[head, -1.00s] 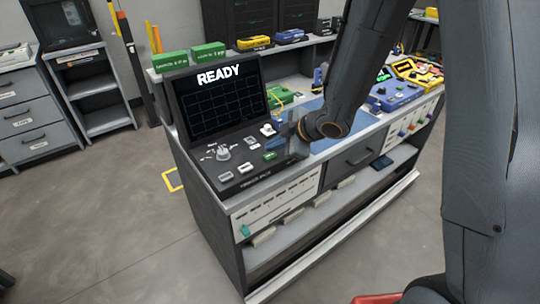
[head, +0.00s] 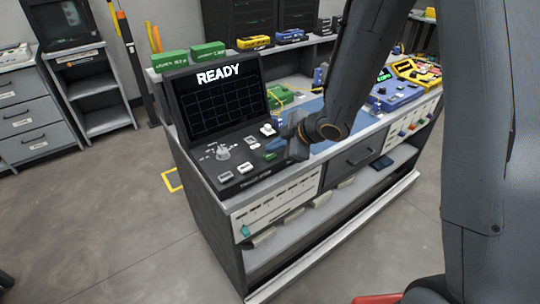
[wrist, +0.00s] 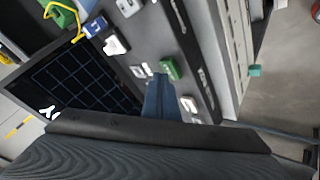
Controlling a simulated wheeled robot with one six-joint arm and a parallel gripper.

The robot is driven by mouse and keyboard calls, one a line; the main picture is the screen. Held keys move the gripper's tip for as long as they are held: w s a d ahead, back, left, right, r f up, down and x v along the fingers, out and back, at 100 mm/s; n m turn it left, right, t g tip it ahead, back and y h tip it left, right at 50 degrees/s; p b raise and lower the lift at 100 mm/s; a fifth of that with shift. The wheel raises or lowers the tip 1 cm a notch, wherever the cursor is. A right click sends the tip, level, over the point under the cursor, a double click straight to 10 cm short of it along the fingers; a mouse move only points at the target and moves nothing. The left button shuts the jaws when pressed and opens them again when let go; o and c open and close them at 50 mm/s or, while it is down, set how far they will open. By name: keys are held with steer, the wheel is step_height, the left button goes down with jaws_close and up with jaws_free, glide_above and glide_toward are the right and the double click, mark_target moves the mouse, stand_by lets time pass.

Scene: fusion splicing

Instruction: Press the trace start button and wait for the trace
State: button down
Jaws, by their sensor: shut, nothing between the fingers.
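The trace instrument (head: 215,130) stands on the bench's left end, its dark screen (head: 222,100) showing a grid and the word READY, with no trace curve. Its sloped panel holds a round knob (head: 222,152), several white buttons and a green button (head: 270,156). The green button also shows in the wrist view (wrist: 171,68). My gripper (head: 290,148) is shut and empty, just right of the green button in the head view. In the wrist view its fingertips (wrist: 160,80) point at the panel close beside the green button. I cannot tell whether they touch it.
A white connector piece (head: 268,129) sits at the panel's upper right, near my gripper. Green boxes (head: 208,52) stand on the shelf behind the screen. A blue device (head: 395,92) and a yellow one (head: 418,72) are farther right. The floor in front is clear.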

mark_target(273, 156)
steer(key=shift+f+b, duration=0.3)
steer(key=shift+f, duration=0.15)
stand_by(0.6)
steer(key=shift+r, duration=0.15)
steer(key=shift+r+p, duration=0.75)
steer(key=shift+p, duration=0.2)
steer(key=shift+r, duration=0.1)
step_height(273, 156, up, 5)
steer(key=p, duration=0.5)
stand_by(0.6)
